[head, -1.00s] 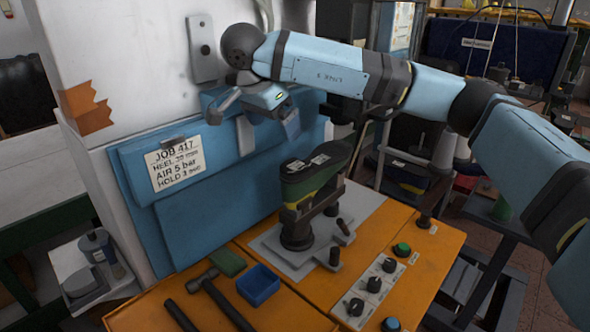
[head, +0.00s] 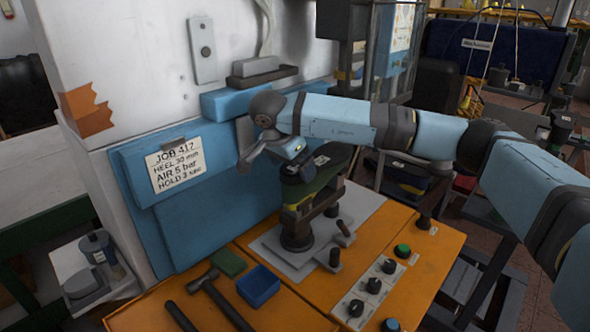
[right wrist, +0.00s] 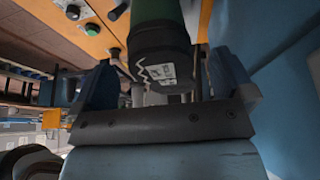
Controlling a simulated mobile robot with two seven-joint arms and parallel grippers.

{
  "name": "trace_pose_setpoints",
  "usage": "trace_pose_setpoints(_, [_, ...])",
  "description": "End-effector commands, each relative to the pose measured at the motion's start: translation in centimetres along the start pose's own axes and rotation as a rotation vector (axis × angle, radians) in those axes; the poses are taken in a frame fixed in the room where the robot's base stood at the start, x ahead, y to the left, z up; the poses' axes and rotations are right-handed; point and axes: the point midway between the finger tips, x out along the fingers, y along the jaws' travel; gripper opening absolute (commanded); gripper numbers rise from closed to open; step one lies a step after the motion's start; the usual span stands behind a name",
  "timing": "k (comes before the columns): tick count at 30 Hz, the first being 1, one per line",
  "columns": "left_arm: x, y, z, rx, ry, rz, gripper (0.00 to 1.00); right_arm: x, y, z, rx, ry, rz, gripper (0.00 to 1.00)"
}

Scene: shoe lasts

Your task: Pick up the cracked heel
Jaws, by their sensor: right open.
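My right gripper (right wrist: 165,70) is open, with one finger on each side of the heel and a visible gap on both sides. In the head view my right gripper (head: 278,160) is at the last's left end and hides most of the heel. My left gripper is not in view.
A white machine with blue panels (head: 205,225) and a job card (head: 173,163) stands close behind and left. The orange bench (head: 435,245) carries a hammer (head: 215,295), a blue tray (head: 258,281), a green block (head: 229,262) and a panel of knobs (head: 372,286).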

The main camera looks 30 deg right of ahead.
Motion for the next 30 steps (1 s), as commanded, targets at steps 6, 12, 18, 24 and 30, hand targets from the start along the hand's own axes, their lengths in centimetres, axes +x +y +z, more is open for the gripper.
trace_pose_setpoints(6, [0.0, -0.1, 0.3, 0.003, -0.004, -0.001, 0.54, 0.8, 0.0, 0.0, 0.000, 0.000, -0.001, 1.00])
trace_pose_setpoints(12, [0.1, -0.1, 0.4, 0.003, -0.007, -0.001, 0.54, 0.8, 0.0, 0.0, 0.000, 0.000, -0.001, 0.68])
trace_pose_setpoints(18, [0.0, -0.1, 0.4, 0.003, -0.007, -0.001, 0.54, 0.8, 0.0, 0.0, 0.000, 0.000, -0.001, 0.46])
trace_pose_setpoints(24, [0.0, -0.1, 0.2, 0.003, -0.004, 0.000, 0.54, 0.7, 0.0, 0.0, 0.000, 0.000, -0.001, 0.46])
trace_pose_setpoints(30, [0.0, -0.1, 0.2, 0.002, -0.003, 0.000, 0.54, -0.7, -0.1, -0.6, 0.001, 0.000, -0.003, 0.46])
